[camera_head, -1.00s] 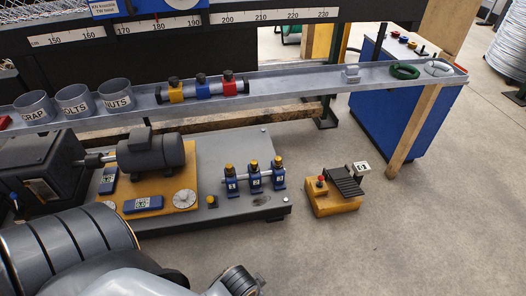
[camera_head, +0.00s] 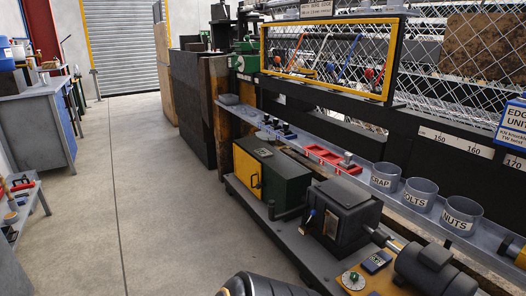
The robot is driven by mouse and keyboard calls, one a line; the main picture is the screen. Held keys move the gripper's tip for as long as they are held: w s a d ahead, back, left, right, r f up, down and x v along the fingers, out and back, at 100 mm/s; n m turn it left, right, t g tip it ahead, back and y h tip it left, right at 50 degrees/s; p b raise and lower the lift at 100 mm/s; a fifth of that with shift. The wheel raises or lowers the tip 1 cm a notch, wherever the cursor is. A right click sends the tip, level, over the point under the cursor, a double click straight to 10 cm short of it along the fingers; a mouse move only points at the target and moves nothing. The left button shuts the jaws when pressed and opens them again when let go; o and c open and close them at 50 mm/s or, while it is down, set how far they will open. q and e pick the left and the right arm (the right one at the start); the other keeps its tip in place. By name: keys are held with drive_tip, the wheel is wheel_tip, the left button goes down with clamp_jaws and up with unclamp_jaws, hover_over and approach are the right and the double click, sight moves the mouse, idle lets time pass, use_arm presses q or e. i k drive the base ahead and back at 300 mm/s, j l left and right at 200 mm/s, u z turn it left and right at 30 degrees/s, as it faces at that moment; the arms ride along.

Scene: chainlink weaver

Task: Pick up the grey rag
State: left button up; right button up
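I cannot make out a grey rag for certain. A small grey lump (camera_head: 228,99) lies at the far end of the long shelf, but it is too small to tell whether it is cloth. Neither gripper shows in the head view. Only a dark rounded part, likely of my own arm, shows at the bottom edge.
The long shelf (camera_head: 391,205) carries labelled cups (camera_head: 420,194) and a red tray (camera_head: 333,158). Below stand a green-black cabinet (camera_head: 272,175) and a motor (camera_head: 437,270). A blue workbench (camera_head: 38,130) and a low cart (camera_head: 27,210) stand at left. The floor between (camera_head: 130,190) is clear.

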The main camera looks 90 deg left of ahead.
sight(25, 192)
drive_tip(key=u, duration=4.45)
drive_tip(key=z, duration=2.25)
drive_tip(key=k+j+z, duration=0.1)
drive_tip(key=z, duration=0.3)
drive_tip(key=k+j+z, duration=0.15)
drive_tip(key=z, duration=0.3)
drive_tip(key=k+j+z, duration=0.15)
drive_tip(key=z, duration=0.25)
drive_tip(key=u, duration=3.4)
